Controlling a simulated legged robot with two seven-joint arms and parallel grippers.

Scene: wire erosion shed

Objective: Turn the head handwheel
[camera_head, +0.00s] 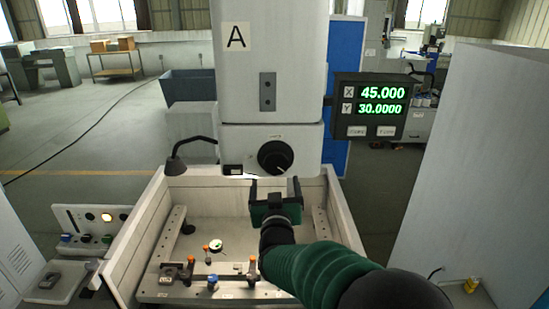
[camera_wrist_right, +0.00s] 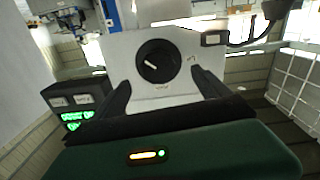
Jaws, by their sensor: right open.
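The head handwheel (camera_head: 275,157) is a round black knob with a pale pointer mark, on the front of the white machine head (camera_head: 234,133). In the right wrist view the handwheel (camera_wrist_right: 158,60) shows whole, on a white face with small markings around it. My right gripper (camera_head: 275,187) is just below the handwheel in the head view, with its fingers apart. In the right wrist view the fingers of this gripper (camera_wrist_right: 160,77) point toward the handwheel, one on either side of its lower part, with nothing held. I see no contact. My left gripper is out of view.
A black lamp (camera_head: 176,165) is at left. Below is an open tank (camera_head: 135,235) with fixtures and a dial gauge (camera_head: 217,246). A grey panel (camera_head: 470,170) stands at right.

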